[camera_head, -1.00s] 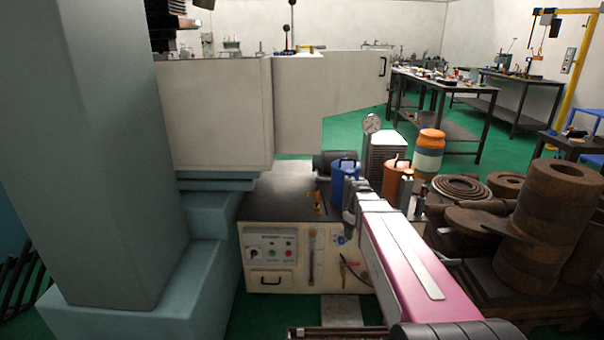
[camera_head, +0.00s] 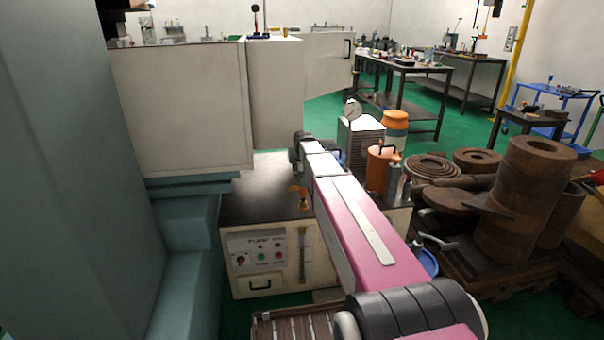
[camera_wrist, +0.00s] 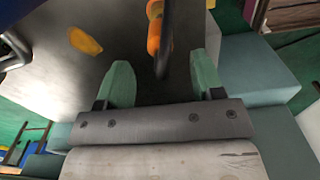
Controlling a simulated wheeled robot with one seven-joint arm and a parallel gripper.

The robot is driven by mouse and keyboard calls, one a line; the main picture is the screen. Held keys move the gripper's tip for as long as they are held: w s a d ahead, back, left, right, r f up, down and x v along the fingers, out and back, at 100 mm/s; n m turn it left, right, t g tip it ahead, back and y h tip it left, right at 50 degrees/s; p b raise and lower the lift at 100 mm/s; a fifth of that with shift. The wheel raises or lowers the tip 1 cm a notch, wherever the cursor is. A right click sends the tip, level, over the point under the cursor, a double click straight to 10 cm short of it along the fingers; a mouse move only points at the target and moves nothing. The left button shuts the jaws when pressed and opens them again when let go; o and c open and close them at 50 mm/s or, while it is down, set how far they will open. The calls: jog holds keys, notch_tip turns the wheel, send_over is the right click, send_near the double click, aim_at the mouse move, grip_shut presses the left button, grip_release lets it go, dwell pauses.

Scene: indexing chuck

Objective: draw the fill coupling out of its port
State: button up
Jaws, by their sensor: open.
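A small orange fitting (camera_head: 300,198), which looks like the fill coupling, stands on the dark top of the cream cabinet (camera_head: 262,190), just left of my pink arm. In the wrist view an orange cylindrical piece (camera_wrist: 154,28), probably the same coupling, shows at top centre, partly hidden by a dark bar or hose. My gripper (camera_wrist: 163,62) is open, its two green fingers apart with nothing clasped. The orange piece lies beyond the gap, apart from both fingers. The port is not clearly visible. My fingers cannot be made out in the head view.
The cabinet's front carries a control panel (camera_head: 262,254). A large cream machine housing (camera_head: 180,110) stands behind. An orange can (camera_head: 379,170) is right of my arm. Rusty rings (camera_head: 535,190) are stacked at right. A yellow patch (camera_wrist: 85,41) lies on the dark surface.

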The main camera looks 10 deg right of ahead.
aim_at(303, 189)
notch_tip(303, 189, down, 7)
jog(key=shift+f, duration=0.1)
dwell(0.3)
jog(key=c, duration=1.1)
jog(key=shift+r, duration=0.75)
jog(key=shift+r, duration=1.9)
grip_shut()
